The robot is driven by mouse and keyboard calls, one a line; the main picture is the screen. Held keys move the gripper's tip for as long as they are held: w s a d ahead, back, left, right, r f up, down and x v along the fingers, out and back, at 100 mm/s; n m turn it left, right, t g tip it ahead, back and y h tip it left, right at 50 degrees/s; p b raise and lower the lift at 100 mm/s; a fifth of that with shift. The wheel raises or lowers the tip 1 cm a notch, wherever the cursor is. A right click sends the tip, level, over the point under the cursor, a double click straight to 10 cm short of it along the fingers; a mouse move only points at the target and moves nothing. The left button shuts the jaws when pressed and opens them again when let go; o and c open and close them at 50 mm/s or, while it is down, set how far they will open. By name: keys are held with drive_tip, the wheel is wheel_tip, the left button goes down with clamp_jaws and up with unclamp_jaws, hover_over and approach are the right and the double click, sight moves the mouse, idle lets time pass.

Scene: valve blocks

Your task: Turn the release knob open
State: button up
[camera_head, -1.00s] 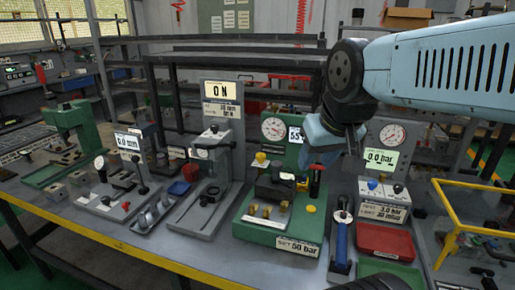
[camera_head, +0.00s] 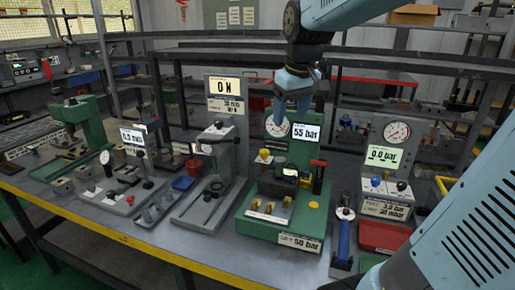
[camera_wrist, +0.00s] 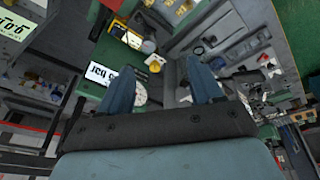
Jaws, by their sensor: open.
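The green press (camera_head: 252,228) stands mid-bench with a round gauge (camera_head: 278,123), a display (camera_head: 306,133) reading 55 bar and a label for 50 bar. A yellow knob (camera_head: 263,156) sits left on its column, a red-topped lever (camera_head: 318,176) on its right and a yellow button (camera_head: 314,205) on its base. I cannot tell for certain which is the release knob. My gripper (camera_head: 291,118) is open and empty, pointing down above the press, apart from the knob. In the wrist view its two fingers (camera_wrist: 162,85) are spread, with the yellow knob (camera_wrist: 154,62) beyond them.
A grey stand with an ON display (camera_head: 226,89) is left of the press. A blue-handled tool (camera_head: 344,238), a gauge unit (camera_head: 390,160) reading 0.0 bar and a red tray (camera_head: 383,236) are to the right. Shelf rails (camera_head: 400,80) run behind the bench.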

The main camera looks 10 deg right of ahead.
drive_tip(key=w+f+n+g, duration=0.2)
drive_tip(key=w, duration=0.9)
drive_tip(key=n+g, duration=0.1)
drive_tip(key=n, duration=0.2)
approach(265, 151)
drive_tip(key=f, duration=0.8)
drive_tip(key=shift+w+f, duration=0.3)
drive_tip(key=shift+f, duration=0.05)
drive_tip(key=c, duration=1.1)
